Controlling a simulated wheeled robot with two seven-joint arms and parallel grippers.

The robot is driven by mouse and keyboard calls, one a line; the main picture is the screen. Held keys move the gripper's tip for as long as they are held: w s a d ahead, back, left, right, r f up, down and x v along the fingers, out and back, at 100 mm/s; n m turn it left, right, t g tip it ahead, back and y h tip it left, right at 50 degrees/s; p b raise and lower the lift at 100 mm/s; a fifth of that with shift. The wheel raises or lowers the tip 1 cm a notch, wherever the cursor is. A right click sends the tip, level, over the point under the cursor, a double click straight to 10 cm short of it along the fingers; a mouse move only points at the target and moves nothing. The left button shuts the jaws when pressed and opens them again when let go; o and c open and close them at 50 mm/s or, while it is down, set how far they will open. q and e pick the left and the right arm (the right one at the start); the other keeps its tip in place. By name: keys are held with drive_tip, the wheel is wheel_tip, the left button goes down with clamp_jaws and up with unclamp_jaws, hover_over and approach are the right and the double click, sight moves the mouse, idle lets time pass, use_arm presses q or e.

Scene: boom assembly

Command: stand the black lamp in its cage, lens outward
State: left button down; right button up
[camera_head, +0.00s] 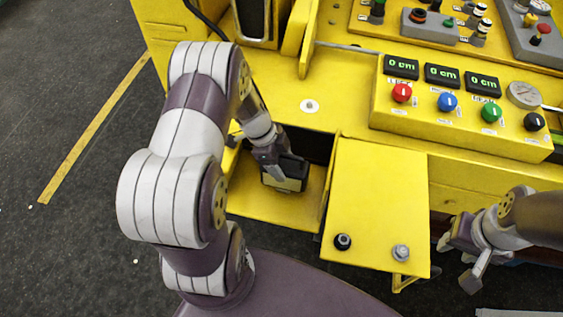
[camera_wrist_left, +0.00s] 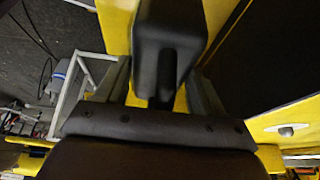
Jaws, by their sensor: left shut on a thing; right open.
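The black lamp (camera_head: 294,166) is in my left gripper (camera_head: 272,160), which is shut on it. A pale strip shows on its near lower side; I cannot tell whether this is the lens. The lamp is over or on the floor of an open yellow bay; contact with the floor is unclear. In the left wrist view the black lamp (camera_wrist_left: 168,40) sits between the two fingers (camera_wrist_left: 160,95). A yellow frame with a dark inside (camera_head: 254,22) stands at the top; I cannot tell if it is the cage. My right gripper (camera_head: 464,262) is open and empty at the right.
The yellow bay (camera_head: 275,208) is bounded on the right by a yellow panel (camera_head: 377,190) with a black knob (camera_head: 342,242) and a grey knob (camera_head: 401,252). A button console (camera_head: 460,115) stands at the upper right. Grey floor is clear at the left.

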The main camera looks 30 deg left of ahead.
use_arm(q)
drive_tip(key=shift+s+d+f, duration=0.25)
drive_tip(key=shift+s+f, duration=0.2)
drive_tip(key=shift+w+r, duration=0.1)
drive_tip(key=shift+r, duration=0.15)
drive_tip(key=shift+w+a+r, duration=0.1)
drive_tip(key=shift+r, duration=0.1)
drive_tip(key=shift+w+a+r, duration=0.1)
drive_tip(key=shift+r, duration=0.15)
drive_tip(key=shift+w+a, duration=0.15)
drive_tip(key=shift+w, duration=0.15)
idle(0.5)
drive_tip(key=shift+f+b, duration=0.35)
drive_tip(key=shift+b, duration=0.4)
drive_tip(key=shift+s+f+b, duration=0.2)
drive_tip(key=shift+b, duration=0.1)
